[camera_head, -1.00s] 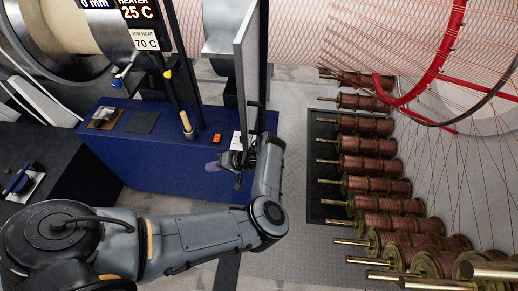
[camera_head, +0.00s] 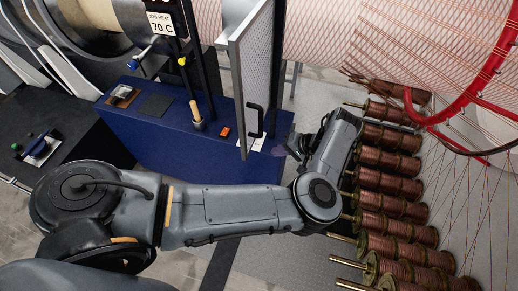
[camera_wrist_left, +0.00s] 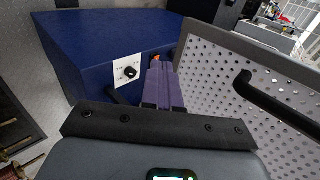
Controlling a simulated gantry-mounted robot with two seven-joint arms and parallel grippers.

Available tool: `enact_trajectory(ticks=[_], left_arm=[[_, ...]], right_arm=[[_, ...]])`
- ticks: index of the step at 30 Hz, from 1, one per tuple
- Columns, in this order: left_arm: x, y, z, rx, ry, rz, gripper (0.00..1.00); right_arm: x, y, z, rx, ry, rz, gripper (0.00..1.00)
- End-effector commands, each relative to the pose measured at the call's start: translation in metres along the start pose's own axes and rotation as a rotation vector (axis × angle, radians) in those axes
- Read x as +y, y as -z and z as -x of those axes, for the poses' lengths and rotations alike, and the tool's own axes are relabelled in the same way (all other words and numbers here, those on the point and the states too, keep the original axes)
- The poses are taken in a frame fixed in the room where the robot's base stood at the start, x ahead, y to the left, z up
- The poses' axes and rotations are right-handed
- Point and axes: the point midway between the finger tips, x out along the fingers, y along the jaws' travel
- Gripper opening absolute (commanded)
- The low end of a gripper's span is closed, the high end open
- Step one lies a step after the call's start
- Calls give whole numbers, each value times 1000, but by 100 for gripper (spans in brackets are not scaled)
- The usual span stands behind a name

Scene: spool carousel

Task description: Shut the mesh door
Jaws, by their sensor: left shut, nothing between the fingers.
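The mesh door (camera_head: 257,75), a perforated panel in a grey frame, stands swung out over the blue cabinet. Its black bar handle (camera_head: 254,121) is near the lower edge. In the left wrist view the door (camera_wrist_left: 235,72) fills the right side, with its handle (camera_wrist_left: 270,100) facing the camera. My left gripper (camera_head: 296,147) is just right of the door's lower part, its purple fingers shut and empty. In the wrist view the fingers (camera_wrist_left: 162,75) are left of the handle, beside the door's near edge; I cannot tell whether they touch it. My right gripper is out of view.
The blue cabinet (camera_head: 190,145) lies below the door, with an orange switch (camera_head: 225,132) on top. Several copper spools (camera_head: 390,185) stand in a row at right, near my left arm. A red ring (camera_head: 450,95) with wires hangs above them.

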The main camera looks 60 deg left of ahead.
Motion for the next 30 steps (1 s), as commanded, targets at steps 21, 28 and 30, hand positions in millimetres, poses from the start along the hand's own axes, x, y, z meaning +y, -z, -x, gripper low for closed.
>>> enact_trajectory(ticks=[21,28,30], left_arm=[[-28,0,-80,0,0,2,0],[-28,0,-82,1,0,2,0],[-28,0,-82,1,0,2,0]], right_arm=[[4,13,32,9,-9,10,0],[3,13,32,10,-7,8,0],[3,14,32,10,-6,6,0]])
